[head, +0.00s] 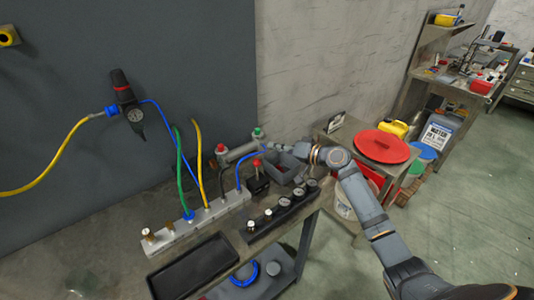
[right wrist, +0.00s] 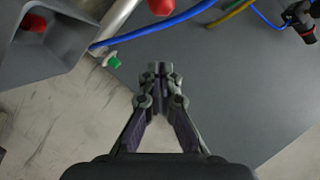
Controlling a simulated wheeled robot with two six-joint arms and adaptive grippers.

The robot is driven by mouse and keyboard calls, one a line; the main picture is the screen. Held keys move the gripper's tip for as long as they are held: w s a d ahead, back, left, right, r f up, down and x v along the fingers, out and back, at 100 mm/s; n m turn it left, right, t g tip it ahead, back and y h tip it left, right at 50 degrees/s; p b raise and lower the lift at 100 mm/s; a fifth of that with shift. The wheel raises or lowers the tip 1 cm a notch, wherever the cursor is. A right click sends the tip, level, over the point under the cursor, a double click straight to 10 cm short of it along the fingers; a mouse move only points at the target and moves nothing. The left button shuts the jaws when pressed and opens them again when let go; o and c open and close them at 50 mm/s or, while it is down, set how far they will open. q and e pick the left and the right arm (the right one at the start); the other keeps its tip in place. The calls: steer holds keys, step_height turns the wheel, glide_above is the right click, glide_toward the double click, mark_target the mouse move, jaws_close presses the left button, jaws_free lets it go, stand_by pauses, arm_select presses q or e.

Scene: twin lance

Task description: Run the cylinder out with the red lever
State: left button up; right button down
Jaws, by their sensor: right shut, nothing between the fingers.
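The red lever (head: 257,163) stands on a small black valve block at the back of the bench, its red knob on top. The grey cylinder (head: 238,152) lies behind it, with a red fitting at its left end and a green one at its right. In the right wrist view a red knob (right wrist: 162,6) shows at the top edge, beside the silver cylinder (right wrist: 119,16) and its green fitting. My right gripper (head: 276,146) is shut and empty, a little right of the lever and apart from it; its fingertips also show in the wrist view (right wrist: 156,70). My left gripper is out of view.
A grey bin (head: 285,170) sits just below my right gripper. A black row of gauges (head: 283,210) and a manifold (head: 195,220) with green, yellow and blue hoses lie in front. A black tray (head: 192,268) is at the near left. A wall stands behind.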

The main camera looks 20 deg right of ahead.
mark_target(257, 171)
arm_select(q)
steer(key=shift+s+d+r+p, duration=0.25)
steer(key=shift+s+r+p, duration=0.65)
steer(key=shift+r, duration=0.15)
arm_select(e)
steer(key=a+f, duration=0.3)
steer(key=shift+s+a, duration=0.15)
steer(key=shift+s, duration=0.1)
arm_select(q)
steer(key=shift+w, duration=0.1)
